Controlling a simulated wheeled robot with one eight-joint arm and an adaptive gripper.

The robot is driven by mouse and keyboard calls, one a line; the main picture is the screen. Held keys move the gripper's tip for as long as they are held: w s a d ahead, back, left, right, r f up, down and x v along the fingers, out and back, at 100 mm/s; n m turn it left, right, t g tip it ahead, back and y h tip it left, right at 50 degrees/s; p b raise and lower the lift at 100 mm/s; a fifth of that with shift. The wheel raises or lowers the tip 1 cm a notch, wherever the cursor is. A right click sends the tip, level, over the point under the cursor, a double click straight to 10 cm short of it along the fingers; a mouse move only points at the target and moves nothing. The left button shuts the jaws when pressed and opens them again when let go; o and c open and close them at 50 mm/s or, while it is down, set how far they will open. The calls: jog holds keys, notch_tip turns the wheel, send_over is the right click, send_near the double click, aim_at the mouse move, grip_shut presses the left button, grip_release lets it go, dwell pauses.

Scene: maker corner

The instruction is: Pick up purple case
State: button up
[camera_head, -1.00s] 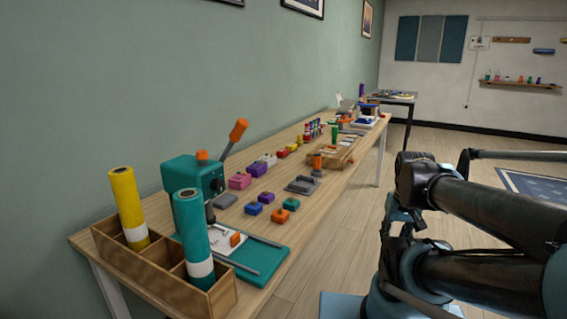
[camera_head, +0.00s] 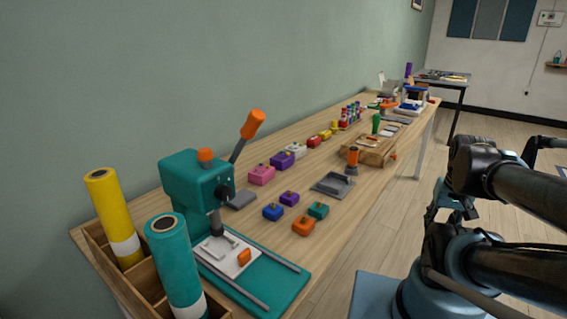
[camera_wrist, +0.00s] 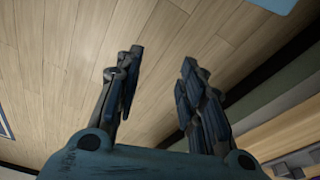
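Two purple cases stand on the long wooden table. A larger purple case (camera_head: 282,161) is in the back row between a pink case and a white one. A smaller purple case (camera_head: 289,198) lies in the front cluster by a blue, an orange and a teal case. Which one the task names, I cannot tell. In the wrist view my gripper (camera_wrist: 162,60) is open, its two fingers apart with nothing between them, over bare wood floor. It is away from both cases. Neither purple case shows in the wrist view.
A teal press (camera_head: 195,185) with an orange-tipped lever stands at the near left. Yellow (camera_head: 112,215) and teal (camera_head: 175,265) rolls stand in a wooden rack. A grey tray (camera_head: 333,186) and wooden organizer (camera_head: 375,150) lie further along.

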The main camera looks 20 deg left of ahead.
jog(key=o, duration=0.7)
jog(key=shift+a+r+n, duration=0.15)
jog(key=shift+a+r, duration=0.1)
jog(key=shift+r, duration=0.25)
jog(key=shift+a+r+n, duration=0.15)
jog(key=shift+a+r, duration=0.05)
jog(key=shift+r, duration=0.25)
jog(key=w+a+r+n+y, duration=0.1)
jog(key=w+a+r+n, duration=0.2)
jog(key=w+a+r, duration=0.45)
jog(key=w+a+r+n+y, duration=0.1)
jog(key=w+a+r+n, duration=0.25)
jog(key=a, duration=0.75)
jog(key=w+a+r+n+y, duration=0.1)
jog(key=w+a+r+n, duration=0.2)
jog(key=w+a+r, duration=0.5)
jog(key=n+g+y, duration=0.1)
jog(key=n, duration=0.3)
send_over(283, 156)
jog(key=s+d, duration=0.1)
jog(key=d, duration=0.1)
jog(key=f, duration=1)
jog(key=shift+s+d+f, duration=0.2)
jog(key=shift+f, duration=0.2)
jog(key=shift+w+x, duration=0.1)
jog(key=shift+x, duration=1.2)
jog(key=shift+w+x, duration=0.15)
jog(key=shift+x, duration=1.2)
